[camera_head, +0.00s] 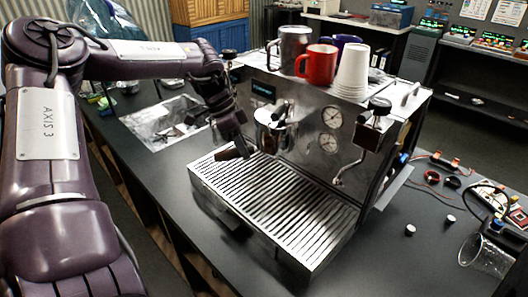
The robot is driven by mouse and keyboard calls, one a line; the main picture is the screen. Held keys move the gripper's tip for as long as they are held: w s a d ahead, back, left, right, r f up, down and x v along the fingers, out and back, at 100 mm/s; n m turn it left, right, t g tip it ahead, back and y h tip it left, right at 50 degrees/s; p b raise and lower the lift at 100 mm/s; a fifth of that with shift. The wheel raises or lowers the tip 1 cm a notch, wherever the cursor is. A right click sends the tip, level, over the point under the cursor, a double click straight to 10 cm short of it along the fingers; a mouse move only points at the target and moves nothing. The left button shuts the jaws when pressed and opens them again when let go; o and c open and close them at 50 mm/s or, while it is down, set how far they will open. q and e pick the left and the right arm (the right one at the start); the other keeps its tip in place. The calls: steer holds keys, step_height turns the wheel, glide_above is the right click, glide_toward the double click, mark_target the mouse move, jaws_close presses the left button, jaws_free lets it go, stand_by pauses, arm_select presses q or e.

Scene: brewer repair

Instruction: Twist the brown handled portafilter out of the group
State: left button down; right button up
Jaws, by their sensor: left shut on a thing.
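The espresso machine (350,160) stands on the dark counter, with its group (276,128) at the front. The brown handle of the portafilter (227,154) sticks out to the left, low beside the group. My left gripper (243,149) reaches down from the upper left and is shut on the portafilter near the handle. The fingers hide part of the portafilter, so I cannot tell how its head sits in the group. My right gripper is not in view.
The slatted drip tray (270,200) lies below the group. A steel pitcher, a red mug (317,64), a dark blue mug and stacked paper cups (353,70) stand on top. A steam wand (350,172) hangs at the right. A clear glass (487,253) lies on the counter.

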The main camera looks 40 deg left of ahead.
arm_select(q)
steer(key=shift+w+a+m, duration=0.25)
steer(key=shift+m, duration=0.25)
steer(key=shift+r+g, duration=0.1)
steer(key=shift+g, duration=0.2)
stand_by(1.0)
steer(key=shift+f+b, duration=1.2)
steer(key=shift+b, duration=0.3)
stand_by(3.9)
